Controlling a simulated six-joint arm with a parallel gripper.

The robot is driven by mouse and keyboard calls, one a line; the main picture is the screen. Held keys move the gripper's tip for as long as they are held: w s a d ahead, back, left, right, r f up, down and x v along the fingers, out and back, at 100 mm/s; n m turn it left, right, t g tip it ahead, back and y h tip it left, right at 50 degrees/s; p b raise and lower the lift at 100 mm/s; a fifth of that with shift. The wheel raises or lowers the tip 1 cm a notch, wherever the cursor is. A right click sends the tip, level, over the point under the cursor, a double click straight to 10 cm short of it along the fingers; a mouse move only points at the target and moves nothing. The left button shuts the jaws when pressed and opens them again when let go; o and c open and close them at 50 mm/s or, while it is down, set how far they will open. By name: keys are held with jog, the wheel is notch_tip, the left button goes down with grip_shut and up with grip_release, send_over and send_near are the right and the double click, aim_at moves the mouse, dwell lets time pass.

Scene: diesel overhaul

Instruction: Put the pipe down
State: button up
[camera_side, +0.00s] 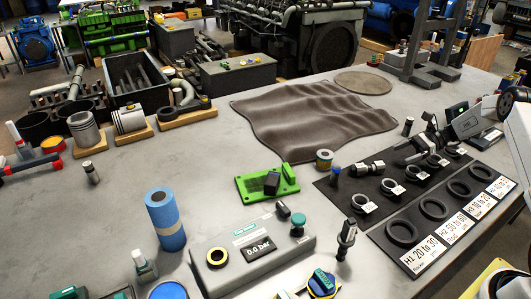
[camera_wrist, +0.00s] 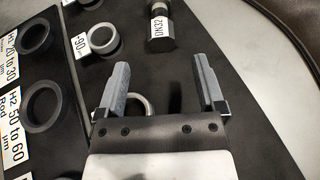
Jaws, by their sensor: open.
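My gripper (camera_wrist: 162,72) is open over the black mat, its two grey fingers wide apart with nothing held between them. In the side view my gripper (camera_side: 428,138) is at the right, over the far part of the mat. A short dark and silver cylindrical piece marked DN32 (camera_wrist: 160,28) lies on the mat ahead of the fingers. It also shows in the side view (camera_side: 367,168). I cannot tell whether it is the pipe. A ring (camera_wrist: 142,103) shows below and between the fingers, partly hidden by the gripper body.
Dark rings stand along labelled rows on the black mats (camera_side: 338,196). A grey pressure box (camera_side: 225,275), a green bracket (camera_side: 268,184) and a blue roll (camera_side: 165,222) stand to the left. A brown cloth (camera_side: 310,115) lies behind. Bare table (camera_side: 190,165) is free at left centre.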

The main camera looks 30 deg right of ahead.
jog(key=shift+s+d+r, duration=0.25)
jog(key=shift+s+d, duration=0.05)
jog(key=shift+d, duration=0.3)
jog(key=shift+a, duration=0.1)
jog(key=a+n+g+h, duration=0.1)
jog(key=a, duration=0.1)
jog(key=a+r+n+g+h, duration=0.1)
jog(key=a, duration=0.2)
jog(key=w+a+r+n+g, duration=0.1)
jog(key=a, duration=0.2)
jog(key=shift+w+a+n+h, duration=0.1)
jog(key=shift+a+n+h, duration=0.2)
jog(key=shift+h, duration=0.1)
jog(key=s+a+r+n+h, duration=0.2)
jog(key=s+a+n+h, duration=0.3)
jog(key=s+a+n, duration=0.3)
jog(key=s+a+r+n+h, duration=0.3)
jog(key=s+a+n, duration=0.5)
jog(key=a+n, duration=0.3)
jog(key=shift+a+r+h, duration=0.35)
jog(key=shift+a+h, duration=0.55)
jog(key=shift+a, duration=0.15)
